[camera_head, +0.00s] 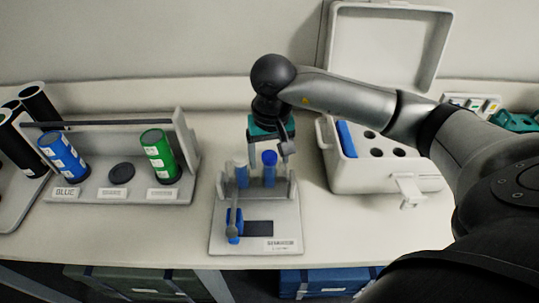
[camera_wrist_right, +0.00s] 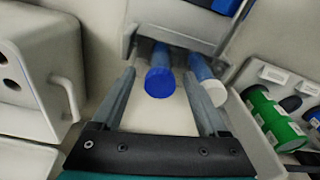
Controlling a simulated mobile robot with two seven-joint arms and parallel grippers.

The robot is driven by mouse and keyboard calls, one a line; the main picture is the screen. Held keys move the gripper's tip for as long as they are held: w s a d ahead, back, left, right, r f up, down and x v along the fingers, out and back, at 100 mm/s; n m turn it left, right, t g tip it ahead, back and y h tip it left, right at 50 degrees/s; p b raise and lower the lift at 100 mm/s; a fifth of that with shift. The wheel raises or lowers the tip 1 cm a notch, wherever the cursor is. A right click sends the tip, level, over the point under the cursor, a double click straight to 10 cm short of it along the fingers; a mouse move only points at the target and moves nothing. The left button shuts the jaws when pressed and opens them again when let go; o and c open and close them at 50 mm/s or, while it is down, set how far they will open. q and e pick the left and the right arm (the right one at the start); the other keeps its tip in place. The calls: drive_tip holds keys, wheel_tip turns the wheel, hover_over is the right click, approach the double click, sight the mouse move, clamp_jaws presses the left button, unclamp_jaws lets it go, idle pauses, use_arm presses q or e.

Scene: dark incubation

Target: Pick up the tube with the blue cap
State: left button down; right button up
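The tube with the blue cap (camera_head: 270,158) stands upright in a small grey stand (camera_head: 283,213), beside a tube with a white cap (camera_head: 240,161). My right gripper (camera_head: 282,150) is at the blue-capped tube, pointing down from above and behind it. In the right wrist view, its two fingers are open, one on each side of the blue cap (camera_wrist_right: 158,83), with gaps visible. The white cap (camera_wrist_right: 213,93) lies just outside the right-hand finger. My left gripper is not in view.
A rack (camera_head: 122,195) with blue and green cylinders (camera_head: 160,156) stands to the left. An open white box (camera_head: 372,180) with round holes and a blue item stands to the right. A blue-handled lever (camera_head: 233,225) is at the stand's front. Bare table lies between them.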

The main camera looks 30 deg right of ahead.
wheel_tip(320, 180, up, 15)
drive_tip(key=s, duration=0.1)
drive_tip(key=shift+s+a, duration=0.3)
drive_tip(key=shift+s, duration=0.1)
idle(1.4)
